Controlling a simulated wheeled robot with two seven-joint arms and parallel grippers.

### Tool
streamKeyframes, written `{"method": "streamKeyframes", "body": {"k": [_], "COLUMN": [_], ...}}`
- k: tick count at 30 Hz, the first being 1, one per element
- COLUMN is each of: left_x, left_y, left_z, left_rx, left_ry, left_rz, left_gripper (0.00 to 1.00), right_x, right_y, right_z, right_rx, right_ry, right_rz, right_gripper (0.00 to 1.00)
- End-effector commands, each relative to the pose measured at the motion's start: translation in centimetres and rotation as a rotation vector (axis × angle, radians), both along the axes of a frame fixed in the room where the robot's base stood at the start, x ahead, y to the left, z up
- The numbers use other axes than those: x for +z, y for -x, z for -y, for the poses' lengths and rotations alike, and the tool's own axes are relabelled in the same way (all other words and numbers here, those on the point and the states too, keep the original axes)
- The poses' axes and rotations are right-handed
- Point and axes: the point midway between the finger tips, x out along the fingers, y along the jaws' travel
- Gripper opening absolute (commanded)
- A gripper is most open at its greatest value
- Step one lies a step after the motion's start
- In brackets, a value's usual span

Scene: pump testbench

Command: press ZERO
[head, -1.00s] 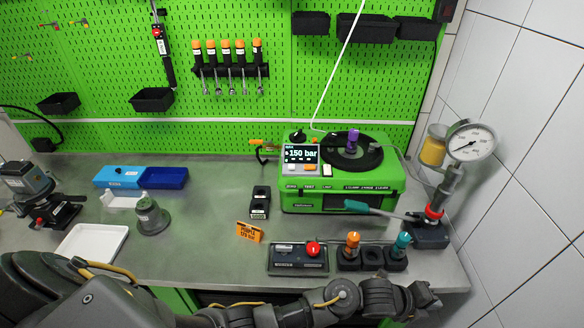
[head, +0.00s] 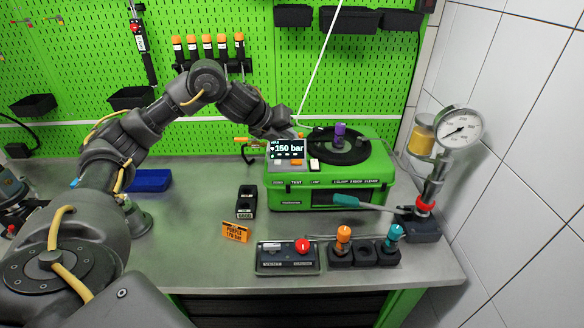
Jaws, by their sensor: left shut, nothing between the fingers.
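The green pump tester (head: 325,195) stands at the back right of the bench, its display (head: 287,149) reading 150 bar. Below the display are small buttons, among them an orange one (head: 296,162) and a pale one (head: 314,164). Small labels run along the front edge under them; the leftmost seems to read ZERO, but the print is tiny. My left gripper (head: 295,132) is shut and empty, just above and behind the display, apart from the buttons as far as I can tell. The arm hides part of its fingers. My right gripper is out of view.
A purple-knobbed part (head: 340,134) stands on the tester's black disc. A teal-handled lever (head: 347,201) and pressure gauge (head: 460,128) are to the right. In front are a red-button box (head: 287,259), orange and teal knobs (head: 394,235), and an orange sign (head: 235,232).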

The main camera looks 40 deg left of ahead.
Motion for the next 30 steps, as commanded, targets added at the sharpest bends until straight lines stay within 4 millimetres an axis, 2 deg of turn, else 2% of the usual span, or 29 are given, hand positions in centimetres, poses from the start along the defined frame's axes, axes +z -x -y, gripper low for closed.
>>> {"method": "streamKeyframes", "body": {"k": [1, 3, 7, 20, 26, 30], "left_x": [0.7, 1.4, 2.1, 2.1, 0.9, -0.6], "left_y": [0.8, 1.7, 2.6, 2.6, 2.6, 2.6], "left_z": [-1.9, -3.6, -5.2, -5.3, -5.2, -5.2], "left_rx": [0.037, 0.072, 0.108, 0.111, 0.11, 0.11], "left_ry": [-0.008, -0.009, -0.01, -0.009, -0.01, -0.01], "left_rz": [-0.001, -0.009, -0.017, -0.018, -0.018, -0.018], "left_gripper": [0.0, 0.0, 0.0, 0.0, 0.0, 0.0], "right_x": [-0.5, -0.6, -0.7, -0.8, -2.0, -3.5], "right_y": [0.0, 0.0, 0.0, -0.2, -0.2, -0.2], "right_z": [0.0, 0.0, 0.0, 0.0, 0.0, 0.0], "right_rx": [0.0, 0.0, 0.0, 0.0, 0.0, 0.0], "right_ry": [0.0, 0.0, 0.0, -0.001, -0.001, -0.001], "right_rz": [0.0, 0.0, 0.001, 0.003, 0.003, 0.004], "right_gripper": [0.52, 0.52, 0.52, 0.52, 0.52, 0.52]}}
